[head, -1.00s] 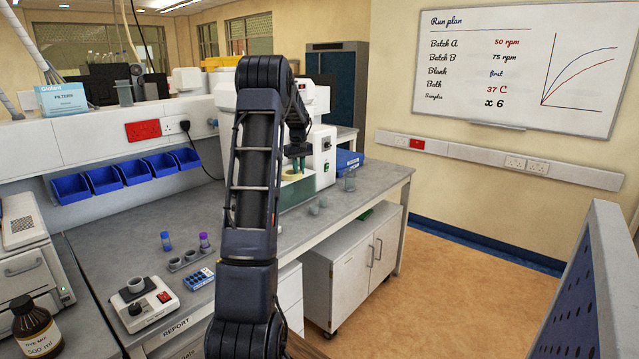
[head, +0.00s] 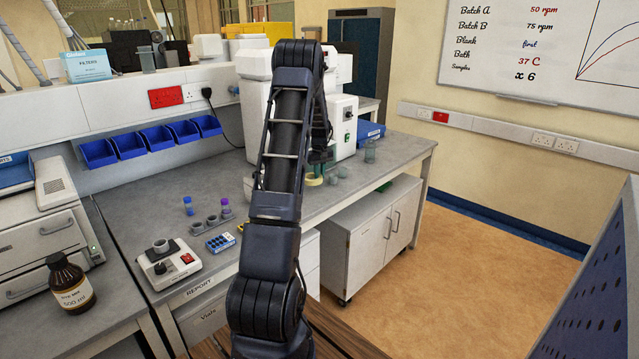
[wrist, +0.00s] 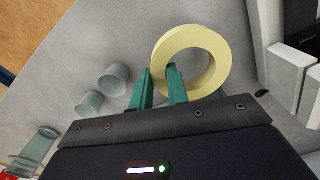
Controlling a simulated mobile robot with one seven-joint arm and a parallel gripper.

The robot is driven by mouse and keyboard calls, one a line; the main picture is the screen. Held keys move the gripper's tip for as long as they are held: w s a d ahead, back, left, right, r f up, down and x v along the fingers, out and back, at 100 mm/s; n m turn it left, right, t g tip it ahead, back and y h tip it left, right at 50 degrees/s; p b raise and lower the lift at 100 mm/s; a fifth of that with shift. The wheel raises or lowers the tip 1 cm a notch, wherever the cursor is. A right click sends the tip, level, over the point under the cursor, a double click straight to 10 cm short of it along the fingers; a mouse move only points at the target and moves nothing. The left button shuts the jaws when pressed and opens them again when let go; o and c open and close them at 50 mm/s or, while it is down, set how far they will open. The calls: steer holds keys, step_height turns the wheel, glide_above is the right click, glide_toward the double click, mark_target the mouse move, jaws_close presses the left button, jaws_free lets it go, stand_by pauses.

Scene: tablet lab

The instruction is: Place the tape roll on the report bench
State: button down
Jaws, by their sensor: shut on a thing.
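The tape roll (wrist: 190,60) is a pale yellow ring. In the wrist view my gripper (wrist: 160,80) is shut on its wall, one teal finger inside the hole and one outside. In the head view the roll (head: 313,181) shows partly beside my arm, over the grey worktop; I cannot tell its height above it. My gripper (head: 316,168) is mostly hidden there by my arm. The bench with the REPORT label (head: 200,287) on its front edge has a grey top (head: 150,222), to the left of my arm.
On the labelled bench are a knobbed device (head: 168,265), a blue rack (head: 220,242), grey cups (head: 211,221) and two capped vials (head: 188,206). Clear beakers (head: 337,172) stand close to the roll, with a white machine (head: 343,125) behind. A brown bottle (head: 69,285) stands at left.

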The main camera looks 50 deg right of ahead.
mark_target(319, 188)
steer(key=shift+f, duration=2.1)
steer(key=shift+f, duration=0.15)
steer(key=c, duration=1.4)
jaws_free()
steer(key=shift+o, duration=0.2)
